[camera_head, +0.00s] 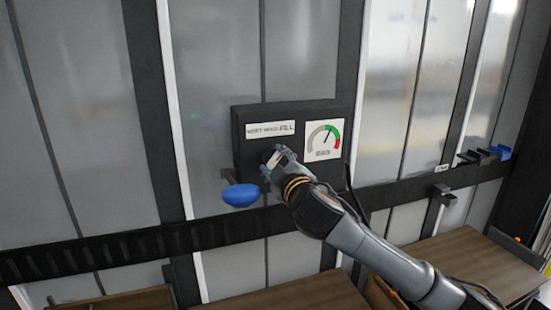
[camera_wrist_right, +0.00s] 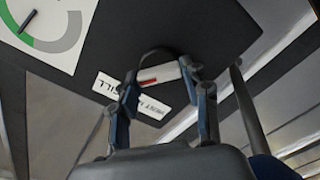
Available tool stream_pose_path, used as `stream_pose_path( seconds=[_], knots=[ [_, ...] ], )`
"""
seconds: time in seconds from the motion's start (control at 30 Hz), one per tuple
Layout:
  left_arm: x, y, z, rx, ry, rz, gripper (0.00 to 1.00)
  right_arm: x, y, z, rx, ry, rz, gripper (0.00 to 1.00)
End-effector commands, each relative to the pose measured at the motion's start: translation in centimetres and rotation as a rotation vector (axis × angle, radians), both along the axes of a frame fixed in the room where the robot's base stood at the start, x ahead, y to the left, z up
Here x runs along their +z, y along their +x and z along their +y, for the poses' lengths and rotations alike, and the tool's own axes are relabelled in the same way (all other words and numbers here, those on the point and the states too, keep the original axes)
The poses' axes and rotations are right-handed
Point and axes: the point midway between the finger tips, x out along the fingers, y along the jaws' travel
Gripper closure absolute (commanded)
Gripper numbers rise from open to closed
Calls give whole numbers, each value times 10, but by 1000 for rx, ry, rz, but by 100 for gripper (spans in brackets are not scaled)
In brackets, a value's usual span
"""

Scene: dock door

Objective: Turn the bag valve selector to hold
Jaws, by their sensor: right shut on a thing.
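The bag valve panel (camera_head: 245,150) is a dark box on the wall. Its label strip (camera_head: 270,130) reads VENT, HOLD, FILL from left to right. The selector is a pale bar with a red line (camera_wrist_right: 150,81) on a round dark base in the right wrist view. My right gripper (camera_head: 276,158) is shut on the selector below the label, with one finger on each end of the bar (camera_wrist_right: 162,80). Its fingers hide most of the selector in the head view. My left gripper is out of view.
A gauge (camera_head: 323,141) right of the label has its needle in the green band, short of the red. A blue knob (camera_head: 240,195) sticks out below left of the panel. A dark rail (camera_head: 120,246) crosses the wall. Brown wooden surfaces (camera_head: 480,262) lie below.

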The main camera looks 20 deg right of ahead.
Motion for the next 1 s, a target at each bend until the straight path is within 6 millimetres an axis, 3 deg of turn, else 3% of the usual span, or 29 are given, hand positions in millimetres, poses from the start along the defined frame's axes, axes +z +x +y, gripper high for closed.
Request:
stream_pose_path(
  seconds=[0.5, 1.0],
  knots=[
    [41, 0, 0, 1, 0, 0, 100, 1, 0, 0, 0, -447, -12, 85],
    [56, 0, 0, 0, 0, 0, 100, -2, 0, 1, 1, -661, -21, 85]
  ],
)
